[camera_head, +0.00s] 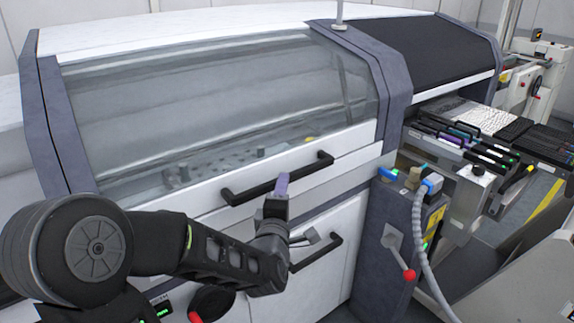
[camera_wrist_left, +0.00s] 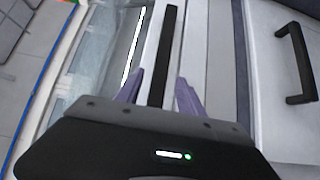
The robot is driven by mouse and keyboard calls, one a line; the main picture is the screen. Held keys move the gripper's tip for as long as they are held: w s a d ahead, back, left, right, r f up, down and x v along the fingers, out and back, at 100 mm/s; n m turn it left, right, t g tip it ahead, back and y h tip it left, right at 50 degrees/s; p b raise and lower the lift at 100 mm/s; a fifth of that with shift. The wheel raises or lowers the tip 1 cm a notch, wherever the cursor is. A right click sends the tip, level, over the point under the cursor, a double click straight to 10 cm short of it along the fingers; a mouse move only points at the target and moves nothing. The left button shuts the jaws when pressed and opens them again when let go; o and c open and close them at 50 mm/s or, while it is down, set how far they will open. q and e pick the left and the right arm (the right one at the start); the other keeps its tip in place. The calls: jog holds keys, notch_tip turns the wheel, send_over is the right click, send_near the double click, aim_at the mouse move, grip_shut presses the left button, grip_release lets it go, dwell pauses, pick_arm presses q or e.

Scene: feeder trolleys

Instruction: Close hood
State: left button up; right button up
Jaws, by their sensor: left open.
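The hood (camera_head: 220,85) of the near machine is a clear window in a white frame with grey sides. It is down, with its lower edge close to the white front panel. A black bar handle (camera_head: 240,195) runs along its lower front edge. My left gripper (camera_head: 278,183) is at the middle of this handle. In the left wrist view its two purple fingers (camera_wrist_left: 160,90) are apart, one on each side of the handle bar (camera_wrist_left: 167,45). I cannot tell whether they touch it. My right gripper is in neither view.
A second black handle (camera_head: 318,252) sits on the lower white door and also shows in the left wrist view (camera_wrist_left: 298,62). To the right stand a grey post with a red-knobbed lever (camera_head: 400,262), a ribbed hose (camera_head: 420,240) and feeders (camera_head: 470,145). A second, dark hood (camera_head: 425,50) is behind.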

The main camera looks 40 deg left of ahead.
pick_arm(q)
jog(key=shift+p+x, duration=1)
jog(key=shift+x, duration=1.8)
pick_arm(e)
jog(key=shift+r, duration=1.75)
pick_arm(q)
jog(key=shift+d, duration=0.1)
grip_shut()
jog(key=shift+r, duration=0.1)
